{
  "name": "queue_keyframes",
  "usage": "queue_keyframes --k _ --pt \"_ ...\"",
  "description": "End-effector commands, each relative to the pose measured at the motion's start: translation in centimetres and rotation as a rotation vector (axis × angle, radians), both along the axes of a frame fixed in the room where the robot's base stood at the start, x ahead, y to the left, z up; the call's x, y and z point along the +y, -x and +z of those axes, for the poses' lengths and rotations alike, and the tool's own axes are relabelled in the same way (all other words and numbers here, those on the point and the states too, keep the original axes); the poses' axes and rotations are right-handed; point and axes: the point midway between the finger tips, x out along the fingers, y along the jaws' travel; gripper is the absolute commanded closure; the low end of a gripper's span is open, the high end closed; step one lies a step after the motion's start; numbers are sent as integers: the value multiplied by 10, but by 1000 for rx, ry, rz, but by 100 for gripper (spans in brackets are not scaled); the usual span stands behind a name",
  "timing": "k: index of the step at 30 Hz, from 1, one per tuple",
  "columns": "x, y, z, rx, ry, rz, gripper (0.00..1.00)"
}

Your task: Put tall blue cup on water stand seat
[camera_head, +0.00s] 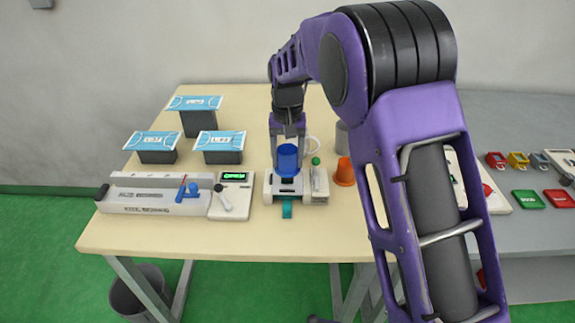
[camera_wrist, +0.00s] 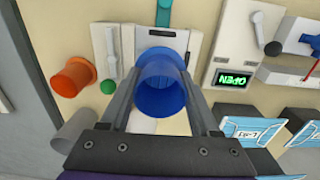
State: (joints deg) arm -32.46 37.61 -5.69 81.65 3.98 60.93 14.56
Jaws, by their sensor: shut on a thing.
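The tall blue cup (camera_head: 287,161) is upright between the fingers of my gripper (camera_head: 288,142), over the white water stand (camera_head: 283,186) in the head view. In the wrist view the cup (camera_wrist: 161,85) sits between both fingers of my gripper (camera_wrist: 160,100), which is shut on it. The far end of the cup overlaps the stand's seat area (camera_wrist: 160,41). I cannot tell whether the cup's base touches the seat. A teal tab (camera_head: 287,208) sticks out at the stand's front.
An orange cup (camera_head: 345,172) and a grey cup (camera_head: 342,138) stand to the right of the stand. A green-knobbed lever (camera_head: 316,161) is close on its right. A box with a green display (camera_head: 233,190) is at left. Blue masks lie on dark blocks (camera_head: 222,157) behind.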

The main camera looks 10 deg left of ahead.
Motion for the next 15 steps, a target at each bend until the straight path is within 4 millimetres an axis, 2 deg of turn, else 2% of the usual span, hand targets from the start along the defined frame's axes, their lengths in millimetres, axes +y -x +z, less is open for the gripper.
queue_keyframes --k 1,4,15 --pt "0 1 -10 3 2 0 92" --pt "0 0 -19 1 0 0 92" --pt "0 0 -24 0 0 0 92"
